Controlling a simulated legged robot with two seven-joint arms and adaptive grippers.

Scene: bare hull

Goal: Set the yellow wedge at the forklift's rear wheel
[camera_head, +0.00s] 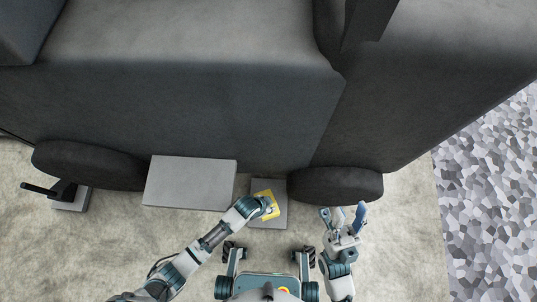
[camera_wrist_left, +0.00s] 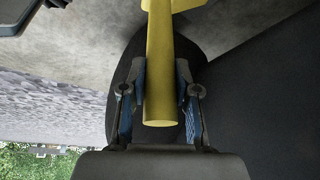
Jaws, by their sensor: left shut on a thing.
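The forklift (camera_head: 190,100) is a large dark grey body across the head view. Its right-hand wheel (camera_head: 335,184) is dark and rests on the floor; the left-hand wheel (camera_head: 88,165) is farther off. The yellow wedge (camera_head: 264,196) is over a grey plate, left of the right-hand wheel and apart from it in the picture. My left gripper (camera_head: 267,206) is shut on it. In the left wrist view the wedge's round yellow handle (camera_wrist_left: 160,70) is between the fingers, with a dark wheel behind. My right gripper (camera_head: 345,213) is open and empty, below the right-hand wheel.
The grey plate (camera_head: 267,221) lies on the floor beside the right-hand wheel. A wider grey step or box (camera_head: 190,183) is left of it. A black-handled item on a grey base (camera_head: 68,197) is at far left. Concrete floor is clear at lower left; grey patterned ground (camera_head: 490,190) is at right.

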